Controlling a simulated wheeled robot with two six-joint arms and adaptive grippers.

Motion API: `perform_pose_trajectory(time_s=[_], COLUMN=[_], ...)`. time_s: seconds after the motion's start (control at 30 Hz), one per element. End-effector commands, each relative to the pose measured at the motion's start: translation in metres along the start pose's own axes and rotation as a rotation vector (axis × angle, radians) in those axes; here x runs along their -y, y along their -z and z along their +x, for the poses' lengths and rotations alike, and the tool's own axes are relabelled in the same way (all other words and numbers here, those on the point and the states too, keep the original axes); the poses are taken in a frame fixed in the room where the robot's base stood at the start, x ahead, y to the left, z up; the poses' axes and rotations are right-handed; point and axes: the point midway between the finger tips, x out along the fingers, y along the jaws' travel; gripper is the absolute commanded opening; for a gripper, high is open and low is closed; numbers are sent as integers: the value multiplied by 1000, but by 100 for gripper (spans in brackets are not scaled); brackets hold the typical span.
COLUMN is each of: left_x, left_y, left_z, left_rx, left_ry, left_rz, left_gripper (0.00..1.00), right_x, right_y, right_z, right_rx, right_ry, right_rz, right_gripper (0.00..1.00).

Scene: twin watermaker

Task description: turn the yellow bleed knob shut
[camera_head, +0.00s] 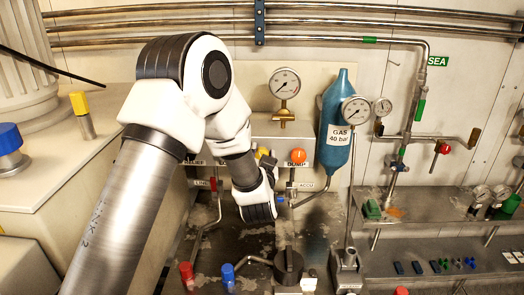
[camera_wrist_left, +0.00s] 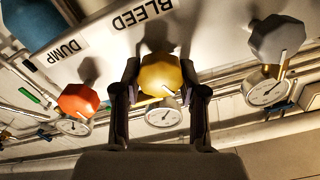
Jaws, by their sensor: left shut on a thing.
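The yellow bleed knob (camera_wrist_left: 160,74) sits below the BLEED label (camera_wrist_left: 143,14), which appears upside down in the left wrist view. My left gripper (camera_wrist_left: 160,88) has one dark finger on each side of the knob and is shut on it. In the head view, a bit of the yellow knob (camera_head: 262,152) shows above my left gripper (camera_head: 267,164), which is mostly hidden by my own wrist. The knob's turn position cannot be told. My right gripper is not in view.
An orange dump knob (camera_head: 298,156) is close by on the right, and a grey knob (camera_wrist_left: 277,40) shows in the wrist view. A blue gas bottle (camera_head: 336,115) and gauges (camera_head: 284,83) stand behind. A black knob (camera_head: 288,266) is below.

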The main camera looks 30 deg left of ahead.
Motion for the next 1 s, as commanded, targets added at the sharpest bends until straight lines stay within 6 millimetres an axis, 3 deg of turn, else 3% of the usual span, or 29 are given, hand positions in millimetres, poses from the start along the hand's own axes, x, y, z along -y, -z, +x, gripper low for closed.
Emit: perform_pose_trajectory(time_s=[0.5, 1.0], left_x=[0, 0], left_y=[-1, -2], left_z=[0, 0], left_rx=[5, 4], left_ry=[0, 2], left_rz=[336, 385], left_gripper=[7, 7], right_x=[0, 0], right_y=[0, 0], right_z=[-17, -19], right_rx=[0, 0], right_ry=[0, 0], right_rz=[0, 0], right_gripper=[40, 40])
